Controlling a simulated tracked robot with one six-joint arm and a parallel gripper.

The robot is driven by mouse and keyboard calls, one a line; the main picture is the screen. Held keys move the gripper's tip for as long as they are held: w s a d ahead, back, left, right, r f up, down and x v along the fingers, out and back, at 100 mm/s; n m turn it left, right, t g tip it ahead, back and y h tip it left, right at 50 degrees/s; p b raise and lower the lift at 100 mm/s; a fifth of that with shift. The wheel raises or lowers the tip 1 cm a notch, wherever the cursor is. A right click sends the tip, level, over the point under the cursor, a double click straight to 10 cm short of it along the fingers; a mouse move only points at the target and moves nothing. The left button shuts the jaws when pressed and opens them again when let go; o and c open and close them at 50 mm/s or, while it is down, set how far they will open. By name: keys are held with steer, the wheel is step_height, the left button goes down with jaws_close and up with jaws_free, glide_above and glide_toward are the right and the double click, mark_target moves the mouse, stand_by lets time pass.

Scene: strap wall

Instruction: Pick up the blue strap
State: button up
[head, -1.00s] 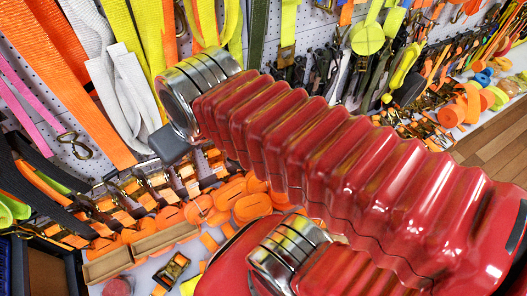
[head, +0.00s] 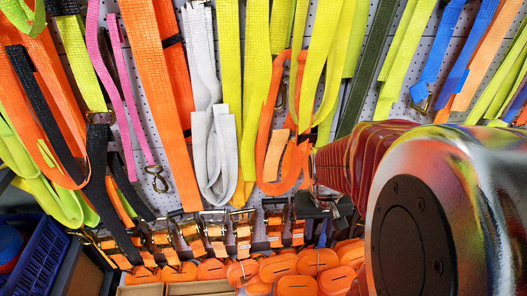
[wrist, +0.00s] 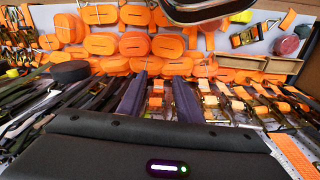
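A blue strap (head: 440,48) hangs on the pegboard at the upper right of the head view, with a metal hook at its lower end. A second blue strap (head: 480,42) hangs just right of it, beside an orange one. My gripper (wrist: 160,78) shows two dark fingers standing apart in the wrist view, with nothing held between them. No blue strap shows in the wrist view.
White (head: 213,150), yellow and orange straps hang left of my arm. Orange strap rolls (head: 318,262) and ratchet buckles (head: 240,228) fill the shelf below. A blue crate (head: 42,262) stands at the lower left. My arm covers much of the right side.

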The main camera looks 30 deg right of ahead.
steer(key=s+d+f+t, duration=0.1)
steer(key=s+d+f, duration=0.3)
steer(key=f, duration=0.8)
steer(key=s+d+f+t, duration=0.15)
steer(key=d+f, duration=0.35)
steer(key=f, duration=0.6)
steer(key=s+d+f, duration=0.3)
steer(key=d+f, duration=0.2)
steer(key=f, duration=0.7)
steer(key=w+a+f+t, duration=0.1)
steer(key=w+t, duration=0.4)
steer(key=w+d+r+n+t+h, duration=0.1)
steer(key=w+d+r+t+h, duration=0.1)
steer(key=w+r+t, duration=0.3)
step_height(320, 180, up, 2)
steer(key=shift+w+d+r+h, duration=0.2)
steer(key=shift+r+h, duration=0.05)
steer(key=shift+h, duration=0.25)
steer(key=shift+w, duration=0.15)
steer(key=x, duration=0.8)
